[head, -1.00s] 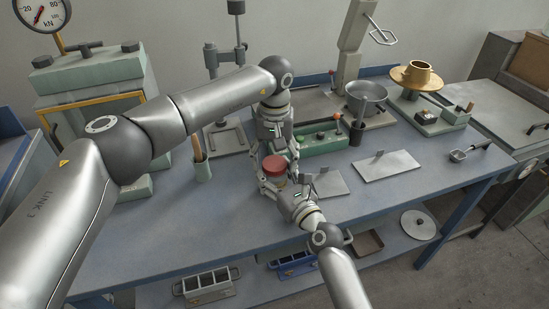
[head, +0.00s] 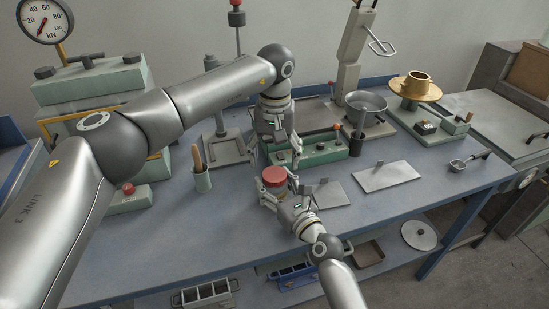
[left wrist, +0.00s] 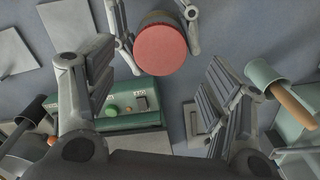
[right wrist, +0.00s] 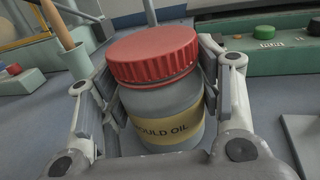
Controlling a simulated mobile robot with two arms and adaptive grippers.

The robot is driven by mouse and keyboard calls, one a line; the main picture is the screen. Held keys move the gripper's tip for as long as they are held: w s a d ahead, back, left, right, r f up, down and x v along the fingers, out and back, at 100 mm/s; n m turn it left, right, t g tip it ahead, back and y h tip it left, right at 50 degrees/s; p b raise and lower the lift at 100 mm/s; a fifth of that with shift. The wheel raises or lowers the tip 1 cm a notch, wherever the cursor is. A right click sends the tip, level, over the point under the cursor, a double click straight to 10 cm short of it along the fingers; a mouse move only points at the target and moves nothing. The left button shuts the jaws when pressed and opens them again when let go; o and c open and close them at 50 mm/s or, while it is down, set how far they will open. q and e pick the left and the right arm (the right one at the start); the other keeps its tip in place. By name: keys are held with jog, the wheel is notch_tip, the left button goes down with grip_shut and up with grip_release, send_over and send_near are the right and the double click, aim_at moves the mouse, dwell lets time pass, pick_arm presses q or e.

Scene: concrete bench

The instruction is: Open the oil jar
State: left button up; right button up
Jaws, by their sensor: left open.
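The oil jar (right wrist: 165,115) is a grey jar with a yellow "MOULD OIL" band and a ribbed red lid (right wrist: 155,55). It stands upright at mid-bench in the head view (head: 274,183), with the lid on. My right gripper (head: 281,190) has its fingers on both sides of the jar's body below the lid, apparently touching it. My left gripper (head: 274,148) is open and empty, behind and above the jar. In the left wrist view the red lid (left wrist: 160,49) lies beyond the open fingers, clear of them.
A green control box (head: 315,152) stands close behind the jar. A tool cup (head: 202,181) is to the left. Flat plates (head: 388,177) lie to the right, with a metal bowl (head: 366,101) behind. The front-left bench top is clear.

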jog(key=o, duration=0.4)
